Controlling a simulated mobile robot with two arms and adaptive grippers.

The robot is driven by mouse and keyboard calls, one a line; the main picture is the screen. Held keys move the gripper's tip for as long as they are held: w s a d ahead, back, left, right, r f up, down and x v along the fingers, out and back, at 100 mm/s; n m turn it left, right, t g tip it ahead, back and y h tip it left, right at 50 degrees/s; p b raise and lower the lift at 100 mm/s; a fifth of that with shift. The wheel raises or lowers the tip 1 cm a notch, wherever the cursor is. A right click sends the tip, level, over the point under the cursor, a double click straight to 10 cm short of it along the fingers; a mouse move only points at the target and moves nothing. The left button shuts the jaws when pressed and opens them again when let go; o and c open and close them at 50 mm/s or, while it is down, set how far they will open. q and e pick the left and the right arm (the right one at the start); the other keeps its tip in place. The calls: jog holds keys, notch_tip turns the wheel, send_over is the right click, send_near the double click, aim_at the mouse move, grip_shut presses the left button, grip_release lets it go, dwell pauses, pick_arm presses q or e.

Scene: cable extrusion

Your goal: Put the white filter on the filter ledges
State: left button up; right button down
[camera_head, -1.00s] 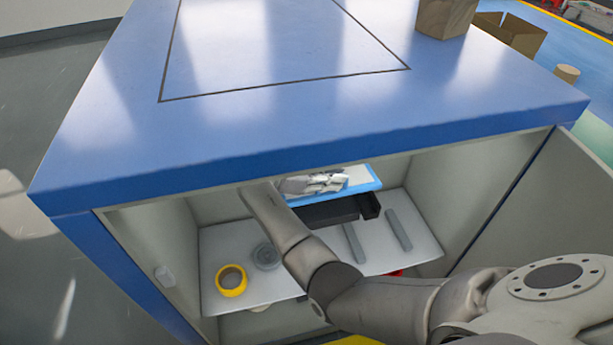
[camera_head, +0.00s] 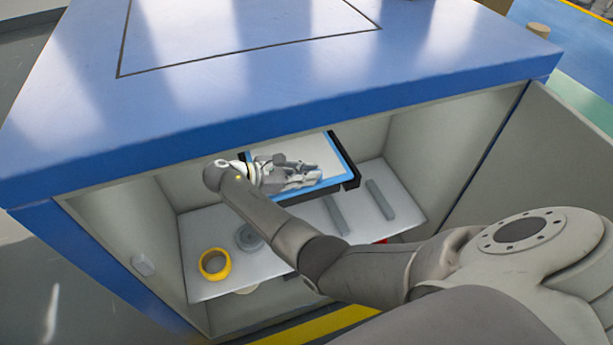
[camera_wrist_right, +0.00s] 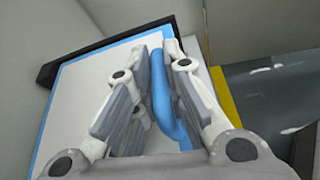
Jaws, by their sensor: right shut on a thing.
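The white filter (camera_head: 320,149) is a flat white panel with a blue frame, inside the open blue cabinet. It also fills much of the right wrist view (camera_wrist_right: 82,105). My right gripper (camera_head: 306,175) is shut on its blue edge; in the wrist view the fingers (camera_wrist_right: 164,60) close around that blue rim. The black filter ledges (camera_head: 352,172) show along the filter's right and front edges. A black edge (camera_wrist_right: 100,46) also shows beyond the filter in the wrist view. I cannot tell whether the filter rests on the ledges. My left gripper is not in view.
The grey shelf (camera_head: 207,284) below holds a yellow ring (camera_head: 214,264), a grey round part (camera_head: 248,238) and two grey bars (camera_head: 381,199). The cabinet top (camera_head: 200,120) overhangs the opening. The open door (camera_head: 540,150) stands on the right.

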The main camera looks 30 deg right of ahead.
jog(key=shift+f, duration=0.25)
jog(key=c, duration=1.5)
grip_release()
jog(key=shift+a+r, duration=0.1)
jog(key=v, duration=0.7)
jog(key=shift+w+a+r, duration=0.1)
jog(key=shift+a, duration=0.05)
